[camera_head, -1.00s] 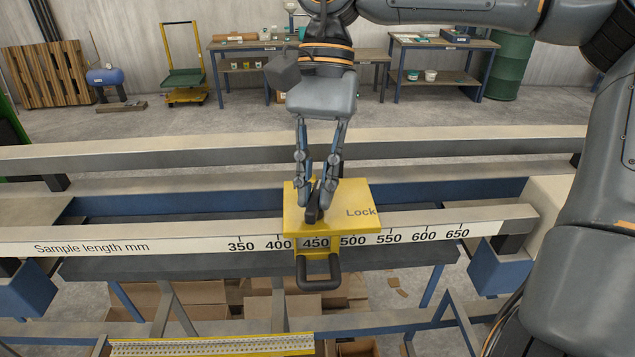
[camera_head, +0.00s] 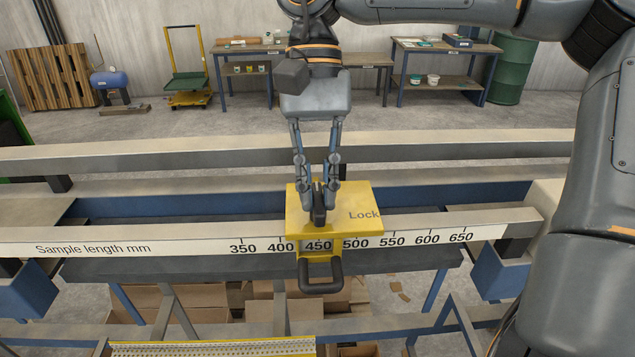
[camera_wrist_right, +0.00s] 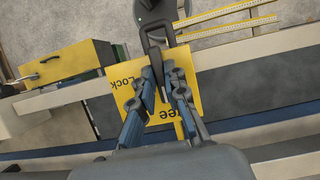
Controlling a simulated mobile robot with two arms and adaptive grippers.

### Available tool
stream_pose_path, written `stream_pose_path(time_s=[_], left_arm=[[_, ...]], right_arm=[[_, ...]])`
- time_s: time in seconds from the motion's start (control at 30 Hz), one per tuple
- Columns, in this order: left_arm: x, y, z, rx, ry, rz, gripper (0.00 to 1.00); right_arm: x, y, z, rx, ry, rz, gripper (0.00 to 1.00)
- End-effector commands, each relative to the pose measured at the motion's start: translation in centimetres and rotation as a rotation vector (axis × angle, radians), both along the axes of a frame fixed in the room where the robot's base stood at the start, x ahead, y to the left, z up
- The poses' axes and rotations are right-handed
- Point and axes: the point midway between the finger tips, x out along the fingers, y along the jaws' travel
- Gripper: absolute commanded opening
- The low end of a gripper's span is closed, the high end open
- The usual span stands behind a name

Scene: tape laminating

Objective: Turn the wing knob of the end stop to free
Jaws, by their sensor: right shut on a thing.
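The end stop is a yellow block (camera_head: 355,197) on the scale rail, at about the 450 mark, with the word "Lock" on the right of its top. Its dark wing knob (camera_head: 319,215) stands on the top plate, in line front to back in the head view. My right gripper (camera_head: 319,190) comes down from above and is shut on the knob. In the right wrist view the fingers (camera_wrist_right: 161,76) meet over the yellow plate (camera_wrist_right: 124,93) and largely hide the knob. Part of a second word, ending in "ee", shows there. My left gripper is out of view.
A dark loop handle (camera_head: 321,285) hangs at the front of the end stop. The rail with its white length scale (camera_head: 190,246) runs left and right. A second rail (camera_head: 170,155) lies behind. Cardboard boxes (camera_head: 195,297) lie below the frame.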

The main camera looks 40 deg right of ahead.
Motion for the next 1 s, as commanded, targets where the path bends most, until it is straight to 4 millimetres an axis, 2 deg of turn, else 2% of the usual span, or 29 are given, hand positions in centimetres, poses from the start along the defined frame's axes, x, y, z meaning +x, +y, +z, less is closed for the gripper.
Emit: stream_pose_path(time_s=[0.07,0.1,0.17,0.2,0.57,0.67,1.0], left_arm=[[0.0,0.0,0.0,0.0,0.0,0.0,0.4],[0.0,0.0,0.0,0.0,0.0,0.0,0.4],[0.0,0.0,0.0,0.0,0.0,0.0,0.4],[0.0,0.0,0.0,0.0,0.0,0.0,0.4],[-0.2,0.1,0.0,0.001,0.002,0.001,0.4],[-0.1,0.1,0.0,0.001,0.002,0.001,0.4],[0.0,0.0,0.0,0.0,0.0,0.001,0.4]], right_arm=[[0.1,0.0,0.2,0.003,-0.006,0.0,0.0],[0.1,0.0,0.2,0.002,-0.007,0.0,0.21],[0.1,0.0,0.2,0.002,-0.006,0.0,0.33],[0.1,0.0,0.2,0.002,-0.006,0.0,0.36],[0.2,-0.1,0.5,0.0,-0.002,-0.002,0.36],[0.7,-0.3,1.6,0.0,-0.006,-0.003,0.36],[2.9,-1.6,8.0,0.001,-0.005,-0.004,0.36]])
